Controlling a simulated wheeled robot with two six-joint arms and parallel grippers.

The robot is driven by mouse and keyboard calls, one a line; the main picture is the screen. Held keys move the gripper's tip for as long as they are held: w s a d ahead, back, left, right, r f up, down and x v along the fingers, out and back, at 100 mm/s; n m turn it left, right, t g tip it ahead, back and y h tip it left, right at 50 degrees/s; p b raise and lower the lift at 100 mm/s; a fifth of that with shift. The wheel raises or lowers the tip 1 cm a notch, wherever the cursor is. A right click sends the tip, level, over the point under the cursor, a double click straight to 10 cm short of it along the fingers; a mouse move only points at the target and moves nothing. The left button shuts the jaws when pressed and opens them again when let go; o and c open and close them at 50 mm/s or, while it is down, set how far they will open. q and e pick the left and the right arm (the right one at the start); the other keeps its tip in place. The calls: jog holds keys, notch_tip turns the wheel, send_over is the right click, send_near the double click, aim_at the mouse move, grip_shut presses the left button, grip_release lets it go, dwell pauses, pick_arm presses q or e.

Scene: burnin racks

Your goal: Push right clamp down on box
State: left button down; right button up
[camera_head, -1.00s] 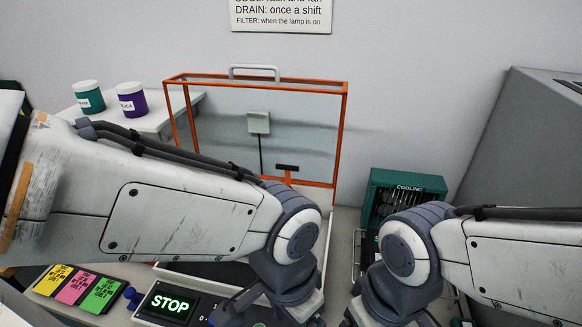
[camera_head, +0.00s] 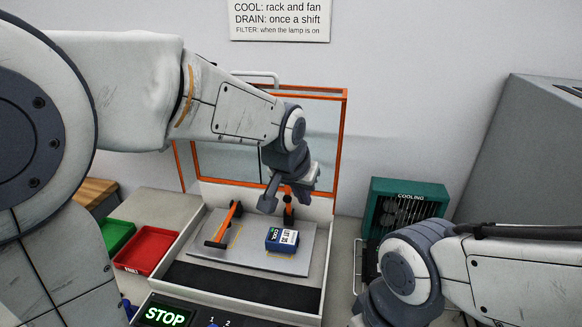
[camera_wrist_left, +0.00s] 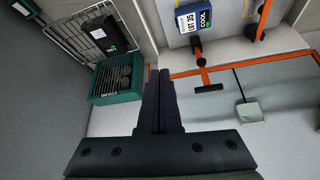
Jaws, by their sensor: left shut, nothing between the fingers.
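The blue box (camera_head: 282,240) with a white label sits on the grey plate (camera_head: 250,262). The right clamp (camera_head: 288,208), orange and black, stands upright just behind the box. Its upper part is hidden by my left gripper (camera_head: 303,190). In the left wrist view the right clamp's black T-handle (camera_wrist_left: 208,88) shows to the right of my shut, empty fingers (camera_wrist_left: 160,75), apart from them. The box (camera_wrist_left: 193,17) is at the top there. My right gripper is out of view below my right arm.
A green cooling unit (camera_head: 407,200) stands right of the tray; a wire rack (camera_wrist_left: 97,35) is near it. An orange-framed clear cover (camera_head: 345,135) stands raised behind. Red (camera_head: 146,250) and green (camera_head: 116,237) bins lie left. A STOP panel (camera_head: 165,316) is in front.

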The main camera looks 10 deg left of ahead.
pick_arm(q)
jog(key=w+a+r+n+t+y, duration=0.1)
jog(key=w+a+r+n+t, duration=0.1)
jog(key=w+a, duration=0.6)
jog(key=shift+w+a+r+t, duration=0.2)
jog(key=shift+w+r+t, duration=0.35)
jog(key=shift+w, duration=0.7)
jog(key=shift+r, duration=0.15)
jog(key=shift+g, duration=0.25)
jog(key=p+x, duration=0.2)
jog(key=x, duration=0.8)
jog(key=shift+a, duration=0.1)
